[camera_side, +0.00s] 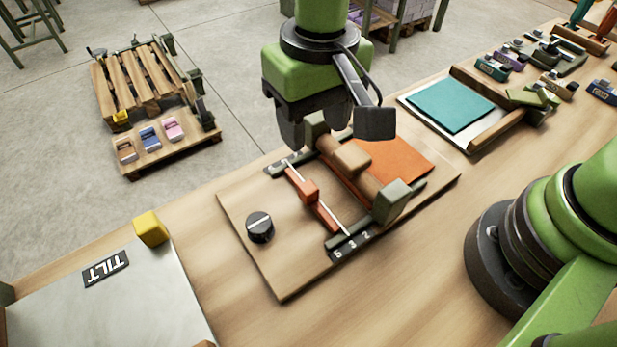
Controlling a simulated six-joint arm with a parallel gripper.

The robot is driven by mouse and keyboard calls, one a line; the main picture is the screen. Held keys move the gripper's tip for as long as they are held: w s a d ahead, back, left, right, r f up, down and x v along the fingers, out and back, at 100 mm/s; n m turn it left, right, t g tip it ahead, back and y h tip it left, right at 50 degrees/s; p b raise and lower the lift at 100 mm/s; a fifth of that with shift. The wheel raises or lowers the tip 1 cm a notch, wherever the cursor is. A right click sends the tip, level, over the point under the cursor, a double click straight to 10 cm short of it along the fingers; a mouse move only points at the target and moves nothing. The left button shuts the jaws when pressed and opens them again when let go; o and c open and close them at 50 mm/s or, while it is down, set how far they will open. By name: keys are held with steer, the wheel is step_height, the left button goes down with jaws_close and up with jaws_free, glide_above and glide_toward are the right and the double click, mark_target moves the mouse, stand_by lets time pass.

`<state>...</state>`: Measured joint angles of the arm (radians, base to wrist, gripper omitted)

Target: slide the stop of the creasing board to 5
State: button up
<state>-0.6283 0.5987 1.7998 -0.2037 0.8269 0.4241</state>
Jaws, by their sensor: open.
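The creasing board (245,205) is a wooden panel on the bench with an orange sheet (405,160) on its right part. Its stop appears to be the red-orange bar with a raised block (308,191) and a thin white line, lying across the board between two dark rails. A dark scale (351,246) at the front rail reads 5, 3, 2 from left to right. The white line ends near the 3, but I cannot tell exactly. My gripper (333,130) is open above the back of the board, apart from the stop's block, with its dark fingers spread and nothing visible between them.
A black knob (260,227) is on the board's left. A TILT plate (100,310) with a yellow block stands left; a teal-sheet tray (480,137) stands right. Bare bench lies in front.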

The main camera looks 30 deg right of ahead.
mark_target(308, 187)
steer(key=shift+s+a+f, duration=0.1)
steer(key=shift+a+f, duration=0.2)
steer(key=shift+f, duration=0.25)
steer(key=shift+s+a+f, duration=0.1)
steer(key=shift+a+f, duration=0.15)
steer(key=shift+f, duration=0.25)
step_height(308, 187, down, 10)
steer(key=shift+r, duration=0.15)
steer(key=shift+c, duration=0.5)
